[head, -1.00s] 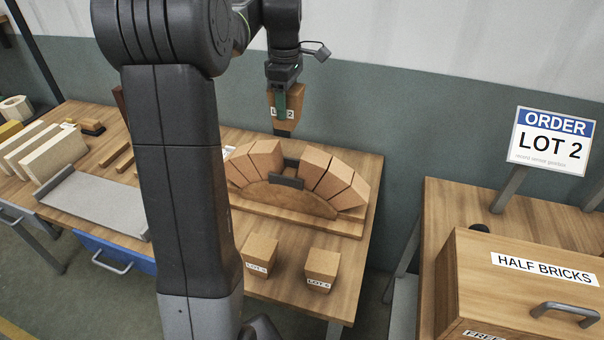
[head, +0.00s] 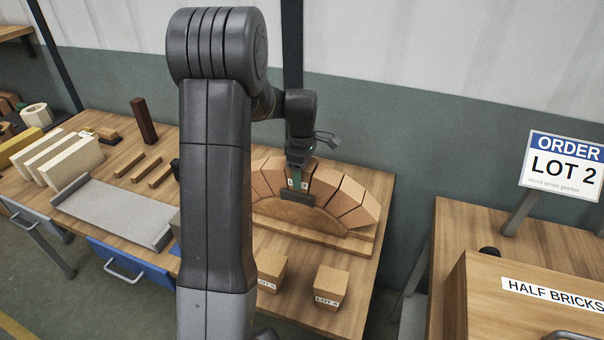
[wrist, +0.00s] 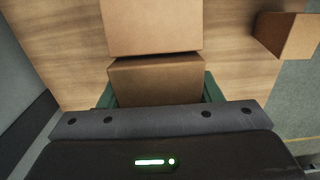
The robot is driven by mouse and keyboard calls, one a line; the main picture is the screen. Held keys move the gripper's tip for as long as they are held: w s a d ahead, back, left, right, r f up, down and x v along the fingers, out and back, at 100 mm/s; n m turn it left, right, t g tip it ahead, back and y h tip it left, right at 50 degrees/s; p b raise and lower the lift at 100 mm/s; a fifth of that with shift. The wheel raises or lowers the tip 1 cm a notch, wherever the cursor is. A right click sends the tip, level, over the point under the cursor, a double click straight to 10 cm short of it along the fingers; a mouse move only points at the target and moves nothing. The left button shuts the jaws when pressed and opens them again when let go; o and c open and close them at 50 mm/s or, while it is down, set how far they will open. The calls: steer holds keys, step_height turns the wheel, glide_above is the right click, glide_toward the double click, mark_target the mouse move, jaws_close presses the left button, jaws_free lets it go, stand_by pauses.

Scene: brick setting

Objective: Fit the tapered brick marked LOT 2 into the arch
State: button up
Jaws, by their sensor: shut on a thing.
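My gripper (head: 299,168) is at the crown of the brick arch (head: 346,199), shut on the tapered LOT 2 brick (head: 296,184). In the wrist view the green fingers flank a brown brick face (wrist: 156,80). A lighter brick face (wrist: 151,26) shows just beyond it; I cannot tell which brick that belongs to.
Two labelled bricks, one left (head: 270,269) and one right (head: 330,286), stand on the table in front of the arch. A grey tray (head: 112,209) and wood strips lie at left. A HALF BRICKS box (head: 500,312) stands on the right table.

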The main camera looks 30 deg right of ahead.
steer(key=shift+f, duration=0.35)
steer(key=shift+f, duration=0.15)
steer(key=o, duration=1.2)
steer(key=shift+c, duration=0.2)
step_height(320, 180, up, 12)
steer(key=shift+r+b, duration=0.15)
steer(key=shift+b, duration=0.5)
